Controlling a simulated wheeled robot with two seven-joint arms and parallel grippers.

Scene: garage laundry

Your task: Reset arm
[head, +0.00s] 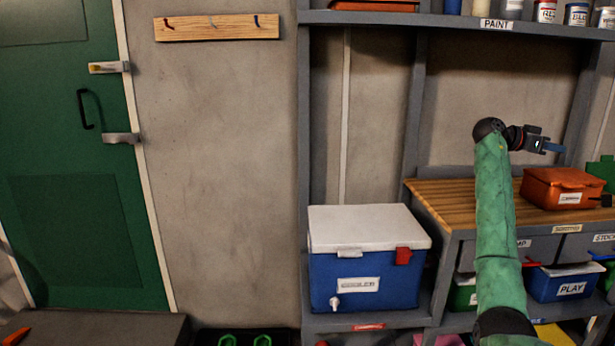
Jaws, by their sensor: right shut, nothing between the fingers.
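My right arm, in a green sleeve, rises from the bottom right of the head view. Its right gripper (553,147) is held in the air above the wooden workbench top (455,202), pointing right. The gripper is small and dark with bluish fingers, and it is shut with nothing in it. It is apart from the orange case below it. My left gripper is not in view.
An orange case (563,187) sits on the bench. Below are drawers and a blue bin labelled PLAY (567,284). A blue cooler with a white lid (368,228) stands left of the bench. The PAINT shelf (455,22) runs above. A green door (75,170) is at left.

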